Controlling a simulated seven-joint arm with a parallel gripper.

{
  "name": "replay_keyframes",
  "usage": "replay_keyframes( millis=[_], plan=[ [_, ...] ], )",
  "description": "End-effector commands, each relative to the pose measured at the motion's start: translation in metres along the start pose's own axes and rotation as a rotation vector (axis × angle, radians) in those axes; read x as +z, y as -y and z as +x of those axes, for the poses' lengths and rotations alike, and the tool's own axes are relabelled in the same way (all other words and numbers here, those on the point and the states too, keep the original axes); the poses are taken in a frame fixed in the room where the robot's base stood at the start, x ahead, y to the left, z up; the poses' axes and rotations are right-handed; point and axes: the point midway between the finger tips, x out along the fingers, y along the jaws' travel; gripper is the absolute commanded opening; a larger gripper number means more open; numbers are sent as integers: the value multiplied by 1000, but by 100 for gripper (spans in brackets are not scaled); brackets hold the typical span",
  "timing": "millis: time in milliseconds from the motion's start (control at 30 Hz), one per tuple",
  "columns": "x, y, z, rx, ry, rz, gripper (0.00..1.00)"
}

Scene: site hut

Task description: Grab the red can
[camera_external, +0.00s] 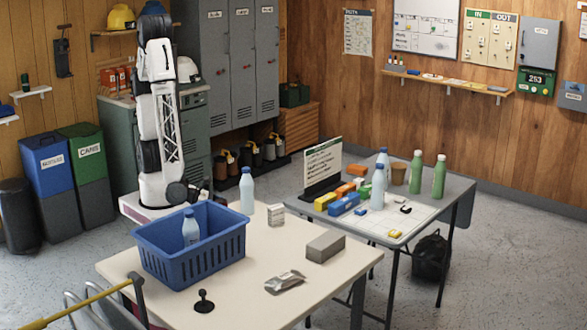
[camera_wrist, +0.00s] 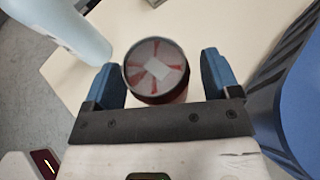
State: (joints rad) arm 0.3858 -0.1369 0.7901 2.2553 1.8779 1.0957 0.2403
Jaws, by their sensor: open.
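The red can (camera_wrist: 154,72) shows in the wrist view from above, with a grey round top, red streaks and a pale patch on it. It lies in the picture between the two blue fingers of my open gripper (camera_wrist: 161,76), with a small gap visible on each side. How far below the fingertips it is, I cannot tell. In the external view my gripper (camera_external: 193,192) is a dark shape behind the blue crate, and the can is not visible there.
The blue crate (camera_external: 192,262) with a bottle (camera_external: 191,228) in it stands close by; its wall (camera_wrist: 293,95) is right of my gripper. A pale blue bottle (camera_wrist: 72,30) stands left. A small box (camera_external: 276,214), grey block (camera_external: 325,246) and silver packet (camera_external: 285,282) are on the table.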

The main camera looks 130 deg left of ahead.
Motion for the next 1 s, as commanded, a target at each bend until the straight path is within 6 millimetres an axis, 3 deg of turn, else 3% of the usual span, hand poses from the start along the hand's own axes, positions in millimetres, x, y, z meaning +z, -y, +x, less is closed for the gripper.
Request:
replay_keyframes(
  millis=[667, 1000],
  plan=[
    [0, 0, 3, 0, 0, 0, 82],
    [0, 0, 3, 0, 0, 0, 30]
  ],
)
